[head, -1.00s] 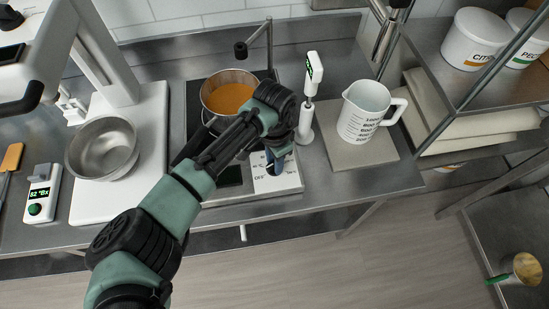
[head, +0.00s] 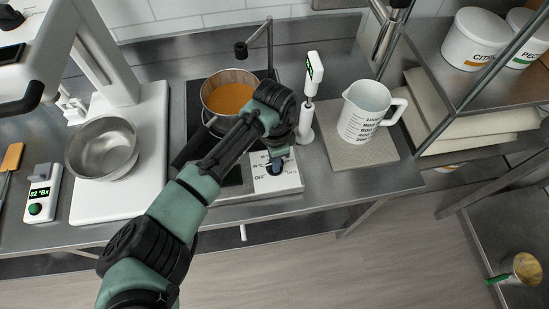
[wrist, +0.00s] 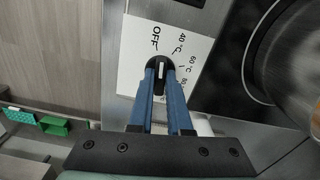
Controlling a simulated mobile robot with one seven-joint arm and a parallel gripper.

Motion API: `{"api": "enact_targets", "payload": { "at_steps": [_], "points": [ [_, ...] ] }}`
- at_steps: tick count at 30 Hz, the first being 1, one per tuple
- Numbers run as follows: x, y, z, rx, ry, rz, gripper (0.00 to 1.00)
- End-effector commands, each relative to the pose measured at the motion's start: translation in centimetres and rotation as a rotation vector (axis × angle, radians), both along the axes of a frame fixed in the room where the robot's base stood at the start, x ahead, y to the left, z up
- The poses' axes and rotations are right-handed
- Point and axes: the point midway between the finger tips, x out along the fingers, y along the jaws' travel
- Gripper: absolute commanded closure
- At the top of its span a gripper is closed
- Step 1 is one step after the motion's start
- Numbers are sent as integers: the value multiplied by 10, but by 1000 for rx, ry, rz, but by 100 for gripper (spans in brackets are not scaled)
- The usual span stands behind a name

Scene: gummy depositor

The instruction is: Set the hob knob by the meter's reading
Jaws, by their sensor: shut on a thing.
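The hob knob is dark with a white line and sits on the white dial panel (head: 285,183) at the hob's front right. In the wrist view the knob (wrist: 160,72) is between the blue fingers of my gripper (wrist: 161,84), which is shut on it. The white line points roughly towards the OFF mark; temperature marks run round the right side. In the head view my gripper (head: 276,166) comes down on the panel and mostly hides the knob. The meter (head: 41,193), a white box with a green button at the far left, appears to read 52 °Bx.
A pot (head: 230,95) of orange liquid stands on the hob just behind my wrist. A white stick probe (head: 308,100) and a measuring jug (head: 366,110) stand to the right. A steel bowl (head: 103,148) rests on a white machine base at left.

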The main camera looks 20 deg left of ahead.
Motion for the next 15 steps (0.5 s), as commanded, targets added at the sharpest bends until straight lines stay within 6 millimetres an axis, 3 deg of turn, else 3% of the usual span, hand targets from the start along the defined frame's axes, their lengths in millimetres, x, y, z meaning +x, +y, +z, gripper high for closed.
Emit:
{"api": "enact_targets", "payload": {
  "at_steps": [15],
  "points": [
    [0,-1,0,-1,-1,-488,100]
  ]
}}
